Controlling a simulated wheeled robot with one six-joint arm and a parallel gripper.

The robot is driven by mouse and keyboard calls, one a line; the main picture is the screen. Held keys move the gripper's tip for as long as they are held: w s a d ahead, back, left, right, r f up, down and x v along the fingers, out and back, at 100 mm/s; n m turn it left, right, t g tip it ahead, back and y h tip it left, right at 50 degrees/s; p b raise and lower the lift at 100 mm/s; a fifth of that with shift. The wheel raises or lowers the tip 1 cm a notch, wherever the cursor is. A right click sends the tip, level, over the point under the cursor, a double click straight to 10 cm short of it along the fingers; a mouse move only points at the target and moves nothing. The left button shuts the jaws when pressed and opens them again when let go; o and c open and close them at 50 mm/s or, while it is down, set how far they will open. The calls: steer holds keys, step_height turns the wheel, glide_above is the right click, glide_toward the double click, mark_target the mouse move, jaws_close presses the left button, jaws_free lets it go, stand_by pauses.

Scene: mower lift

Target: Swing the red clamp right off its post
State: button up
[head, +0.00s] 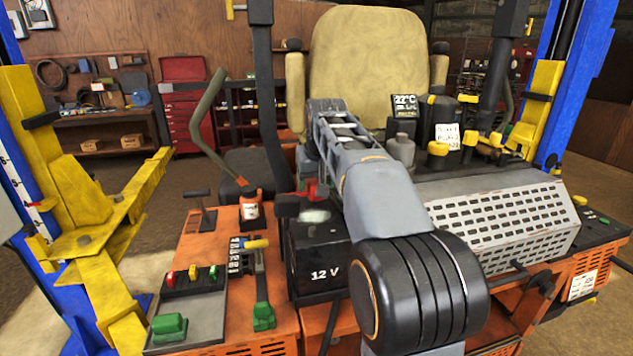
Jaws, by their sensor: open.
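The red clamp (313,190) sits on top of the black battery (318,262) marked 12 V, at its back left. A black part (288,206) lies beside it, and a pale rounded piece (314,216) shows just in front. The post under the clamp cannot be made out. My arm reaches in from the lower right and passes just right of the clamp. My gripper (310,178) is open at the far end of the arm, close above the clamp. Its fingers are mostly hidden and small, so I cannot tell whether they touch the clamp.
An orange deck with levers and a green knob (264,316) lies left of the battery. A tan seat (366,70) is behind, a perforated grey cover (505,217) right. A yellow lift arm (100,280) stands left.

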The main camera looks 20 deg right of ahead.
steer(key=shift+f, duration=0.1)
steer(key=shift+c, duration=0.2)
jaws_close()
stand_by(0.5)
